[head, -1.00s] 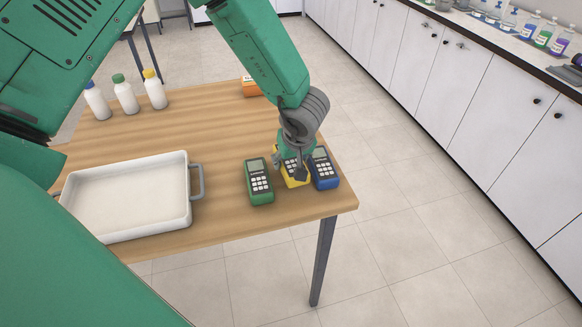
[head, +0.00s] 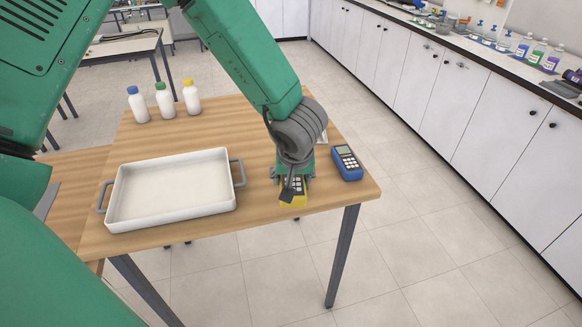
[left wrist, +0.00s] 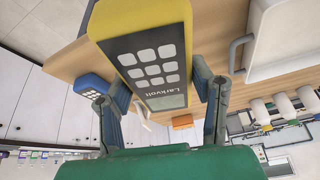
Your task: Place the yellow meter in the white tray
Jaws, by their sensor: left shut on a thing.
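The yellow meter (head: 293,198) has a dark face with pale keys. My left gripper (head: 292,178) is shut on it, and it seems to hang above the table near the front edge. In the left wrist view the meter (left wrist: 128,18) sits between the two fingers (left wrist: 163,95), keypad and screen showing. The white tray (head: 170,190) is empty on the table, left of the gripper; it also shows at upper right in the left wrist view (left wrist: 285,38). My right gripper is not in view.
A blue meter (head: 347,163) lies on the table right of the gripper. The green meter is not visible. Three white bottles (head: 164,103) stand behind the tray. An orange box (left wrist: 182,122) shows in the left wrist view. Bare wood separates tray and gripper.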

